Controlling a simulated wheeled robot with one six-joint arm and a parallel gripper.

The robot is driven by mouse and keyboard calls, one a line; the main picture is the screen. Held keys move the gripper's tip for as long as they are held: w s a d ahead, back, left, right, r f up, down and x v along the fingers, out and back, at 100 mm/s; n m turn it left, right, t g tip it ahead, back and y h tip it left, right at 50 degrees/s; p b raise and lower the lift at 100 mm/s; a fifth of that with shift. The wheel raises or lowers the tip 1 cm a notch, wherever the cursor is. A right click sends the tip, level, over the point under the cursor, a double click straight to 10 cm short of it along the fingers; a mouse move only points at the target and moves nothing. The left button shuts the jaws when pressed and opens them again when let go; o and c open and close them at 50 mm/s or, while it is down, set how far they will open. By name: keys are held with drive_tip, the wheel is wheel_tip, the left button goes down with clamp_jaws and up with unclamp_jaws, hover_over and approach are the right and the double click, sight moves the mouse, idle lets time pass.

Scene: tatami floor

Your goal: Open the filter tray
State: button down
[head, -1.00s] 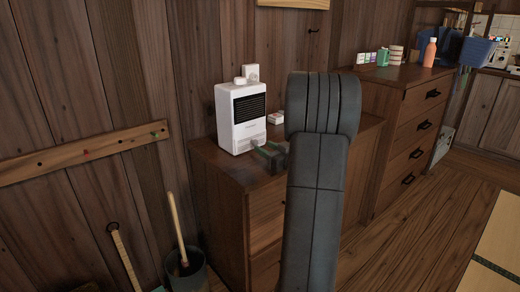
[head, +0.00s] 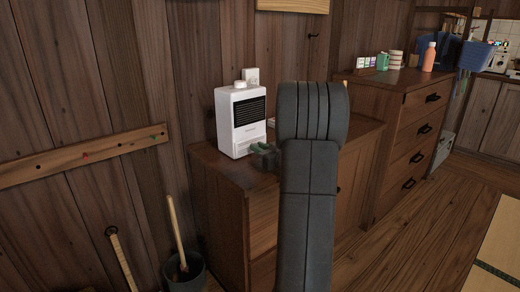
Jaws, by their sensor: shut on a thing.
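A white appliance (head: 240,122) with a dark slatted grille and a round knob on top stands upright on the brown wooden cabinet (head: 222,176). My gripper (head: 256,149) is at the lower right of its front, low over the cabinet top. The dark green fingers are shut on a small part at the appliance's base, which I take to be the filter tray. The fingers cover that part, so I cannot tell how far out the tray stands. My forearm hides the cabinet to the right of the gripper.
A wall outlet (head: 251,75) is behind the appliance. A small white box (head: 271,122) is mostly hidden behind my arm. A taller drawer chest (head: 395,110) at right holds an orange bottle (head: 429,56). A bucket (head: 184,275) stands on the floor at left.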

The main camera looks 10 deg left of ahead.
drive_tip(key=p+v, duration=0.1)
drive_tip(key=v, duration=0.6)
drive_tip(key=shift+s+d, duration=0.25)
drive_tip(key=c, duration=1.3)
unclamp_jaws()
drive_tip(key=p+v, duration=0.3)
drive_tip(key=v, duration=1)
drive_tip(key=shift+s+d, duration=0.25)
drive_tip(key=shift+d, duration=0.05)
drive_tip(key=shift+w+a, duration=0.1)
drive_tip(key=b+x, duration=0.2)
drive_tip(key=x, duration=1)
drive_tip(key=shift+w+a+f, duration=0.1)
drive_tip(key=shift+w+a, duration=0.1)
drive_tip(key=shift+a, duration=0.05)
drive_tip(key=shift+w+a+b, duration=0.3)
drive_tip(key=shift+w+a, duration=0.1)
drive_tip(key=shift+a, duration=0.1)
